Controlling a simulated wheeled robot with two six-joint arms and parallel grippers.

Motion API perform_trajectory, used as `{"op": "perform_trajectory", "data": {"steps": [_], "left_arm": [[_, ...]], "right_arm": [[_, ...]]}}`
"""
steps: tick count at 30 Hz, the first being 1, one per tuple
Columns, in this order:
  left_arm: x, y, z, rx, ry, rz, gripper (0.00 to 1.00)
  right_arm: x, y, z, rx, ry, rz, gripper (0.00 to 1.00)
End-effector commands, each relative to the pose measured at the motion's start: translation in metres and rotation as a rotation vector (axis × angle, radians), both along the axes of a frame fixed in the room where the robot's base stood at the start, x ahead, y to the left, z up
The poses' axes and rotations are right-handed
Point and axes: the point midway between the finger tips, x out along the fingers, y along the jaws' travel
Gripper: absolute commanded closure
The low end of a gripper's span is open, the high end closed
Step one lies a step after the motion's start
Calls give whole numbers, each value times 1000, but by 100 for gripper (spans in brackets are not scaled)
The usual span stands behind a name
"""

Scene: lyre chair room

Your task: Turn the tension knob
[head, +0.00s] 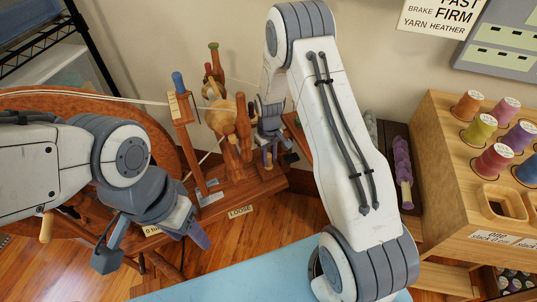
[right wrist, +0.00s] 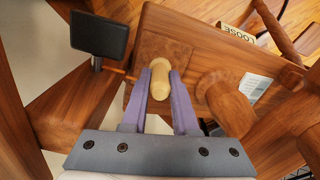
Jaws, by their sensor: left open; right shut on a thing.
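The tension knob (right wrist: 160,78) is a pale, rounded wooden peg on the end of the spinning wheel's wooden base (right wrist: 190,40). My right gripper (right wrist: 161,88) is shut on it, with one purple finger on each side. My left gripper (head: 152,250) is open and empty at lower left, in front of the wheel.
A wooden thread rack (head: 435,140) with several coloured spools stands at right. Purple yarn (head: 402,172) lies beside it. A sign (head: 440,15) hangs on the wall. A blue mat (head: 240,275) is at the front. A black wire shelf (head: 92,50) stands at back left.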

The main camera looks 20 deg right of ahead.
Motion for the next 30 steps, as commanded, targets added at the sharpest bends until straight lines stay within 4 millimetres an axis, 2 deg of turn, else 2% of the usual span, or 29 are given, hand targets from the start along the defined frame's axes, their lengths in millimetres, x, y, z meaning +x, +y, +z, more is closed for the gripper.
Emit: {"op": "perform_trajectory", "data": {"steps": [9,24,25,27,30], "left_arm": [[0,0,11,0,0,0,45],[0,0,12,0,0,0,45],[0,0,12,0,0,0,45],[0,0,12,0,0,0,45],[0,0,12,0,0,0,45]], "right_arm": [[0,0,1,0,0,-129,100],[0,0,0,0,-1,-153,100],[0,0,0,0,-1,-153,69],[0,0,0,0,-1,-153,43],[0,0,0,0,-1,-153,43]]}}
